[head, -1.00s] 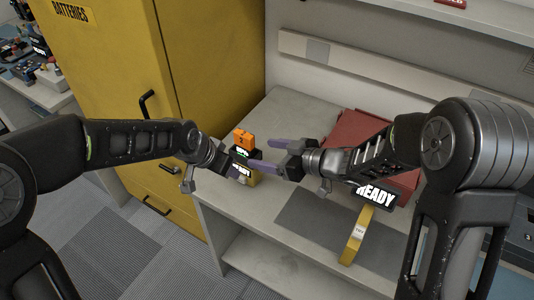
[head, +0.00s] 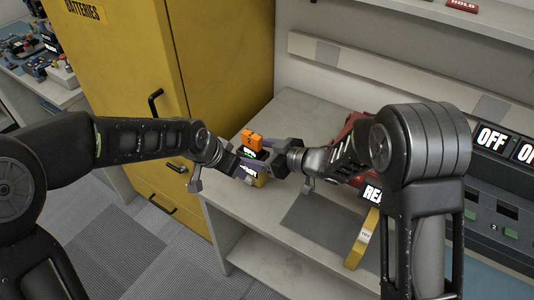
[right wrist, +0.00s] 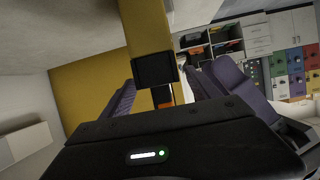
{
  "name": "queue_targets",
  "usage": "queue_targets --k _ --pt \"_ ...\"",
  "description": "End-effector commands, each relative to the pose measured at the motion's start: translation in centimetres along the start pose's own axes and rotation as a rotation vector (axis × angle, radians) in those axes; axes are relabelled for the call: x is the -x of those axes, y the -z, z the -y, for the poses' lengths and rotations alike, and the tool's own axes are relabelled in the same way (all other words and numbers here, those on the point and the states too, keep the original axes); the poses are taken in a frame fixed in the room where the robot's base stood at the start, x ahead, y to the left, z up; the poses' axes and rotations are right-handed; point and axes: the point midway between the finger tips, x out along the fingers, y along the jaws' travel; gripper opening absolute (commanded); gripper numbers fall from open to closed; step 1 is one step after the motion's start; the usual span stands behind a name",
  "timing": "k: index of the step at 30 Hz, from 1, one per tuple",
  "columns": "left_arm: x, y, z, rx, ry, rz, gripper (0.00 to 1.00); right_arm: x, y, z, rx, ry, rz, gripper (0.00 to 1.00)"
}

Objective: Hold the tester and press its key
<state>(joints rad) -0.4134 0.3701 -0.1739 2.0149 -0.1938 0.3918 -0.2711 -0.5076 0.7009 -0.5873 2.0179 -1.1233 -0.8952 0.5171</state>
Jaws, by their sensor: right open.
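A small upright device with an orange top (head: 252,141), a dark lit panel and a yellow lower body (head: 260,181) is between my two grippers at the bench's left end. My left gripper (head: 245,166) is close against it; its fingers are mostly hidden, so its grip is unclear. My right gripper (head: 267,160) is open, with its fingers beside the device. In the right wrist view, a yellow body (right wrist: 143,28) with a dark end and some orange shows between the open fingers (right wrist: 160,95).
A tall yellow cabinet (head: 215,60) stands behind the bench (head: 240,215) at left. A red item (head: 350,128) is partly hidden behind my right arm. A panel with OFF displays (head: 491,138) is at right. A dark grey mat (head: 318,222) has bare room on it.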

Motion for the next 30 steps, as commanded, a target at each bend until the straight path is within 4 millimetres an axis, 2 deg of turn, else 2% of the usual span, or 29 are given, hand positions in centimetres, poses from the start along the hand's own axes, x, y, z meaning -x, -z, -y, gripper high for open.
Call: queue_targets --k 4,13,30 --pt "0.0 0.0 0.0 0.0 0.0 0.0 0.36 -1.26 0.03 0.03 0.001 0.001 0.0 0.71" --pt "0.0 0.0 0.0 0.0 0.0 0.0 0.36 -1.47 0.04 0.01 -0.001 0.0 -0.001 0.71" --pt "0.0 0.0 0.0 0.0 0.0 0.0 0.36 -1.44 0.04 0.01 -0.001 0.0 -0.001 0.25"
